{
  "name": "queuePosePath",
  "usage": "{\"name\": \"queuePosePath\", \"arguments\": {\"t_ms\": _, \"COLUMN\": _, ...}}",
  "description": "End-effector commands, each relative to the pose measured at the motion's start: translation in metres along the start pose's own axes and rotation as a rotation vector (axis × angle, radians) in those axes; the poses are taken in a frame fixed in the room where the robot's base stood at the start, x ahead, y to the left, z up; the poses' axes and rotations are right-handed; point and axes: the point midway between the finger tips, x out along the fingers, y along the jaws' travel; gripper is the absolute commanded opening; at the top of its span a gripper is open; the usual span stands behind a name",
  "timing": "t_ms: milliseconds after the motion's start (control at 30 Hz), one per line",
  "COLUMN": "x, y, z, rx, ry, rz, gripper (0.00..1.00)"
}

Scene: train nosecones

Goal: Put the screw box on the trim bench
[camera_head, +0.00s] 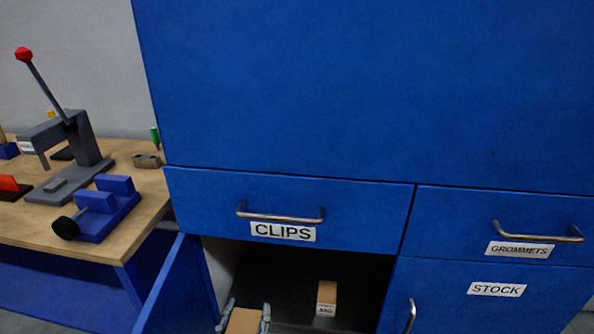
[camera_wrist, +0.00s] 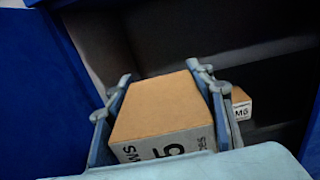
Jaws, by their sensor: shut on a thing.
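My gripper (camera_head: 246,316) is low in the head view, in the opening of the blue cabinet. Its two fingers are shut on a brown box (camera_head: 243,323), one on each side. In the wrist view my gripper (camera_wrist: 165,92) holds the same box (camera_wrist: 163,103), whose white front label shows a large 5 and partly readable letters. I take it for the screw box. Whether it touches the shelf is unclear. A wooden bench (camera_head: 133,181) on blue legs, probably the trim bench, stands left of the cabinet.
A second brown box (camera_head: 327,292) with a white label stands deeper in the cabinet. The open blue door (camera_head: 177,285) stands between opening and bench. The CLIPS drawer (camera_head: 290,211) is above. The bench holds a grey lever press (camera_head: 80,145) and a blue fixture (camera_head: 106,208); its right part has bare wood.

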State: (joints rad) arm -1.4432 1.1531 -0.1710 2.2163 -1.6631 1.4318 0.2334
Motion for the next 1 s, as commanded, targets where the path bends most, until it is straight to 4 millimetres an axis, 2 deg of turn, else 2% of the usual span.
{"name": "queuePosePath", "arguments": {"t_ms": 33, "x": 0.0, "y": 0.0, "z": 0.022, "rx": 0.0, "ry": -0.002, "rz": 0.0, "gripper": 0.11}}
{"name": "queuePosePath", "arguments": {"t_ms": 700, "x": 0.0, "y": 0.0, "z": 0.157, "rx": 0.0, "ry": -0.002, "rz": 0.0, "gripper": 0.11}}
{"name": "queuePosePath", "arguments": {"t_ms": 833, "x": 0.0, "y": 0.0, "z": 0.177, "rx": 0.0, "ry": -0.002, "rz": 0.0, "gripper": 0.11}}
{"name": "queuePosePath", "arguments": {"t_ms": 1000, "x": 0.0, "y": 0.0, "z": 0.188, "rx": 0.0, "ry": -0.002, "rz": 0.0, "gripper": 0.11}}
